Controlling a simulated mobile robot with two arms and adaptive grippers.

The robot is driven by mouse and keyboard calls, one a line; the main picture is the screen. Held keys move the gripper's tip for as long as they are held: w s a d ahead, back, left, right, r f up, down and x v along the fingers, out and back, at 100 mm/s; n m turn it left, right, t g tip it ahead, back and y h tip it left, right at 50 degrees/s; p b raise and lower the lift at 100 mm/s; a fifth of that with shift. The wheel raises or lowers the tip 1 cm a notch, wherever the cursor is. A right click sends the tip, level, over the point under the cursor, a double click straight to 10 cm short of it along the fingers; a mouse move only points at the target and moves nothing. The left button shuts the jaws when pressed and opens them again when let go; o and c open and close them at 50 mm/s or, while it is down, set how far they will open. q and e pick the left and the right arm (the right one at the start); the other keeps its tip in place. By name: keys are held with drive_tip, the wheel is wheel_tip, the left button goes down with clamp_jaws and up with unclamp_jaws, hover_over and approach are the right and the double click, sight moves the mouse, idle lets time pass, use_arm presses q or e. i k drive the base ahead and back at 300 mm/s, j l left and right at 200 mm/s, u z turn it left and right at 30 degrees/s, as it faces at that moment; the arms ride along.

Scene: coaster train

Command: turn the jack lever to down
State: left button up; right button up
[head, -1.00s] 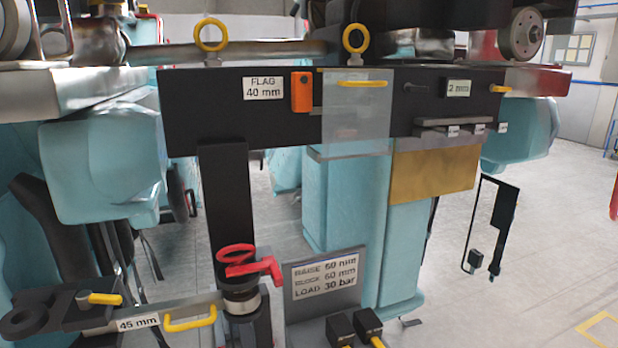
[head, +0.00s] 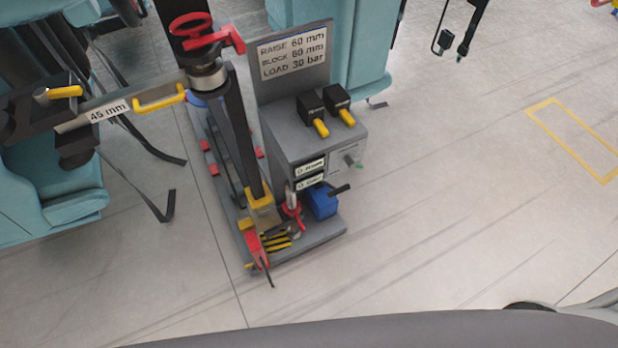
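A grey jack console (head: 310,148) stands on a grey base plate on the floor. A sign (head: 293,52) on its back panel reads RAISE 60 mm, BLOCK 60 mm, LOAD 30 bar. On its top sit two black blocks, each with a yellow-tipped lever: a left one (head: 321,128) and a right one (head: 346,117). Both levers point toward the lower right. I cannot tell which is the jack lever. Two small labels on the console's front are too small to read surely. Neither of my grippers is in view.
Left of the console stands a jack column with a red handle (head: 195,30). A bar marked 45 mm (head: 108,112) with a yellow grip (head: 160,98) reaches left. A blue part (head: 322,203) and tools lie on the base. Open floor lies right, with a yellow outline (head: 575,138).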

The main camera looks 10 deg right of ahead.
sight(335, 191)
drive_tip(key=k+z, duration=0.1)
drive_tip(key=z, duration=0.3)
drive_tip(key=l+z, duration=0.1)
drive_tip(key=z, duration=0.3)
drive_tip(key=k+l+z, duration=0.1)
drive_tip(key=z, duration=0.25)
drive_tip(key=k+l+z, duration=0.1)
drive_tip(key=z, duration=0.3)
